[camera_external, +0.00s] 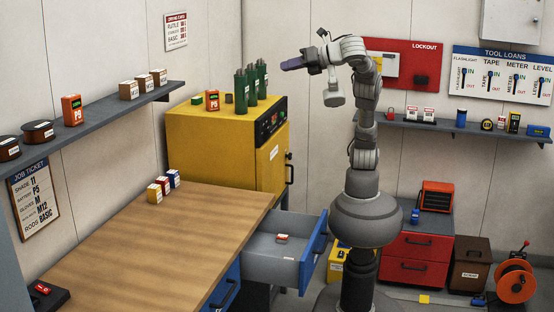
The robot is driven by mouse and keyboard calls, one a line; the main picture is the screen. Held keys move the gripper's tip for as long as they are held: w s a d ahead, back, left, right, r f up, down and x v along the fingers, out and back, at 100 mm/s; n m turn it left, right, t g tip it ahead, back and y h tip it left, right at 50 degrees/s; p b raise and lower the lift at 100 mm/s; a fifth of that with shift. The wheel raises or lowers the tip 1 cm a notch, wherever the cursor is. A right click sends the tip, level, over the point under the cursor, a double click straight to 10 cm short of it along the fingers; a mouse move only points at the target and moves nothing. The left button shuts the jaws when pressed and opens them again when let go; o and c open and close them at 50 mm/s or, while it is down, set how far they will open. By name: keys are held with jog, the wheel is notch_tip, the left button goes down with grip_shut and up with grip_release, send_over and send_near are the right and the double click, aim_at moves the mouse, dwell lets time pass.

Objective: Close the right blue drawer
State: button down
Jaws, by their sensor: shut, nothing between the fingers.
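The blue drawer (313,252) at the right end of the workbench stands pulled out. Its grey inside shows, with a small orange and white item (282,238) lying in it. My gripper (290,65) is raised high above the yellow cabinet's right side, pointing left, well apart from the open drawer. Its fingers are shut and empty. My column stands just right of the drawer and is close to its blue front in the picture.
A yellow cabinet (222,142) with green bottles (251,84) on top stands behind the wooden bench (150,245). A red drawer unit (412,258), a brown bin (468,266) and an orange reel (515,282) stand at right. A yellow box (338,264) sits beside my base.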

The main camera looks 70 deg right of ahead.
jog(key=s+r+n+t+y+p, duration=0.1)
jog(key=s+r+n+t, duration=0.15)
jog(key=s, duration=1.05)
jog(key=s+r+n+t, duration=0.1)
jog(key=s+n, duration=0.3)
jog(key=s, duration=0.9)
send_near(309, 268)
jog(key=shift+m, duration=0.25)
jog(key=w+b, duration=0.1)
jog(key=w, duration=0.1)
jog(key=w+b, duration=0.1)
jog(key=w, duration=0.1)
jog(key=w+f, duration=0.1)
jog(key=w, duration=0.1)
jog(key=shift+w+d+b, duration=0.15)
jog(key=shift+d+b, duration=0.2)
jog(key=shift+b, duration=0.05)
jog(key=shift+w+r, duration=0.15)
jog(key=shift+w, duration=0.15)
jog(key=w+p, duration=0.1)
jog(key=w, duration=2.2)
jog(key=shift+w, duration=0.45)
jog(key=shift+w+r, duration=0.15)
